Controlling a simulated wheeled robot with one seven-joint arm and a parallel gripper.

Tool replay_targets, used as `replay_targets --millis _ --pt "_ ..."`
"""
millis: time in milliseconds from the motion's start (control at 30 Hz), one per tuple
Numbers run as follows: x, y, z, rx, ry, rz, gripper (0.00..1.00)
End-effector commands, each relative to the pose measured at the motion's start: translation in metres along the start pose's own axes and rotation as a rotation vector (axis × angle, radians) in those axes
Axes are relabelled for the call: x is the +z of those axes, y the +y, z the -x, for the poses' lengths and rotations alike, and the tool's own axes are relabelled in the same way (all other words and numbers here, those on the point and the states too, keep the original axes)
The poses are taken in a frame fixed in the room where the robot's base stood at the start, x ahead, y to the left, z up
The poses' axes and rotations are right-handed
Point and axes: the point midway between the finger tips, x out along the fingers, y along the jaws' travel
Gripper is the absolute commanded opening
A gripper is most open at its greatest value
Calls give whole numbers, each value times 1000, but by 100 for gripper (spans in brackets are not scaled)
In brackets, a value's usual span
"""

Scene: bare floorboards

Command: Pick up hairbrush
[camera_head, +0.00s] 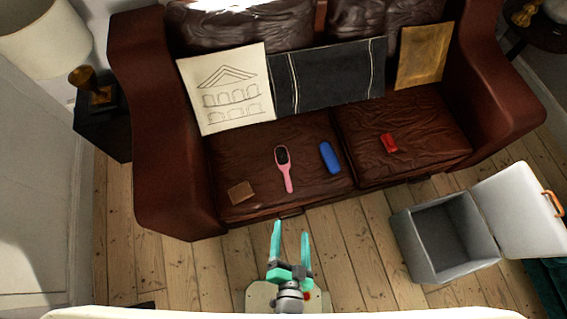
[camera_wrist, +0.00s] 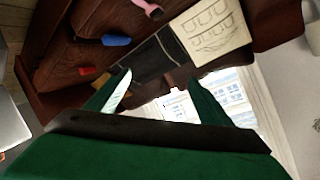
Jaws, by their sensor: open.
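A pink hairbrush (camera_head: 286,172) with a dark bristle pad lies on the left seat cushion of the brown leather sofa (camera_head: 165,130), its handle towards the sofa's front edge. Part of its pink handle shows at the top of the wrist view (camera_wrist: 149,8). My gripper (camera_head: 290,232) is open and empty, with its green fingers in front of the sofa's front edge, apart from the hairbrush. In the wrist view its two fingers (camera_wrist: 158,85) are spread wide, with nothing between them.
A blue object (camera_head: 330,157) lies right of the hairbrush, a brown square (camera_head: 241,192) left of it, and a red object (camera_head: 388,142) on the right cushion. Flat panels lean on the backrest. An open grey box (camera_head: 412,243) stands on the floor at right.

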Motion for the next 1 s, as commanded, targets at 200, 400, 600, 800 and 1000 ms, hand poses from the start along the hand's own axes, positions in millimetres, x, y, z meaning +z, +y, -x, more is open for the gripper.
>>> replay_targets --millis 200,400,600,800,1000 --pt "51 48 -77 54 -63 -531 74" --pt "86 72 -148 97 -113 -1032 74" --pt "105 77 -223 123 -161 -1544 74" --pt "106 65 -291 129 -214 -2017 74" --pt "100 53 -327 126 -254 -2288 74"
